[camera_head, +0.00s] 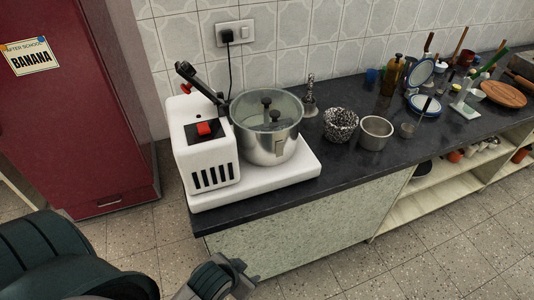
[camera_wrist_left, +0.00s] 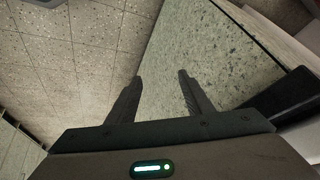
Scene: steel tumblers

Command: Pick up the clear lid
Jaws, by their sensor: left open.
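The clear lid (camera_head: 284,104) sits on top of the steel pot (camera_head: 262,150) of a white machine (camera_head: 212,158) on the dark counter. The lid is see-through, with dark knob-like parts showing at its middle; I cannot tell which are on it and which are inside the pot. My left gripper (camera_head: 242,276) is low in front of the counter, well below and apart from the lid. In the left wrist view its two fingers (camera_wrist_left: 161,76) are spread with nothing between them. The lid does not show in that view. My right gripper is not in view.
A speckled cup (camera_head: 341,124) and a steel bowl (camera_head: 376,132) stand right of the machine. Bottles, plates and utensils crowd the counter's far right. A dark red cabinet (camera_head: 75,110) stands left. The speckled counter front (camera_head: 310,226) is close to my left gripper.

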